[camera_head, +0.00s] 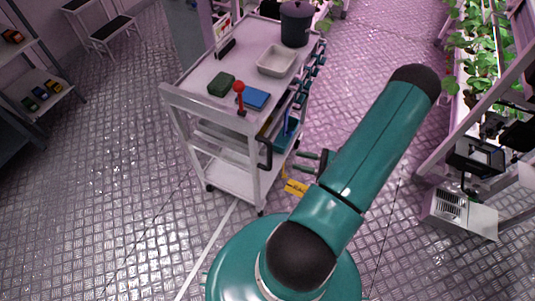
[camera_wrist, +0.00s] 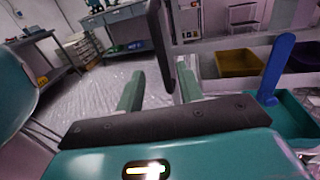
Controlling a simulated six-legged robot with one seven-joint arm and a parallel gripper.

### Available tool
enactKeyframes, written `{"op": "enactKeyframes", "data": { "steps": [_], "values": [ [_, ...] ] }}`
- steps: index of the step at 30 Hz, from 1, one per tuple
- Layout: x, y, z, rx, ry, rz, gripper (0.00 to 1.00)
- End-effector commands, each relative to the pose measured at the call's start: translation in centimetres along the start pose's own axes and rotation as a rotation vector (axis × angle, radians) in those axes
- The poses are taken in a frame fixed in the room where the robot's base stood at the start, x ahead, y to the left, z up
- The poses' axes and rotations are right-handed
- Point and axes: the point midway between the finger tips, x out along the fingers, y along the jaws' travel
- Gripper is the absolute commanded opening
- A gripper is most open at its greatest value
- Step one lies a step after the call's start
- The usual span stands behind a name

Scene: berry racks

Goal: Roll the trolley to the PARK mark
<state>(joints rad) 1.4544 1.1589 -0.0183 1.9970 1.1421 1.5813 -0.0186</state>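The trolley (camera_head: 228,173) is a pale cart with a loaded top tray, lower shelves and castors, standing upright left of my arm. A black handle (camera_head: 266,155) is on its near right side; a black upright bar, seemingly this handle, shows in the wrist view (camera_wrist: 160,45). My gripper (camera_head: 308,160) is to the right of the handle. In the wrist view its two green fingers (camera_wrist: 160,90) are spread, with the bar's lower end appearing between them, closer to the right finger. I cannot tell whether they touch. I cannot make out a PARK mark.
The trolley carries a black pot (camera_head: 296,24), a white tray (camera_head: 277,60) and a blue item (camera_head: 255,98). A small yellow tag (camera_head: 296,188) shows below my gripper. A grey box (camera_head: 460,213) and plant rack stand right. Shelves (camera_head: 40,90) stand left, with open floor between.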

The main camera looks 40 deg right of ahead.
Motion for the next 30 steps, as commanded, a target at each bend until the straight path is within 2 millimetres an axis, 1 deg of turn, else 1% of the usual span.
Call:
{"op": "enactKeyframes", "data": {
  "steps": [1, 9, 15, 18, 21, 29, 30],
  "values": [
    [1.0, 0.0, 0.1, 0.001, -0.002, 0.003, 0.37],
    [6.5, 0.0, 0.1, -0.001, 0.0, 0.004, 0.37],
    [10.0, 0.1, 0.1, -0.001, 0.0, 0.003, 0.37],
    [11.1, 0.2, 0.1, -0.002, 0.001, 0.003, 0.37],
    [11.6, 0.2, 0.1, -0.001, 0.001, 0.001, 0.37],
    [11.7, 0.2, 0.1, -0.002, 0.001, 0.001, 0.37],
    [11.7, 0.2, 0.1, -0.002, 0.001, 0.001, 0.29]
  ]
}}
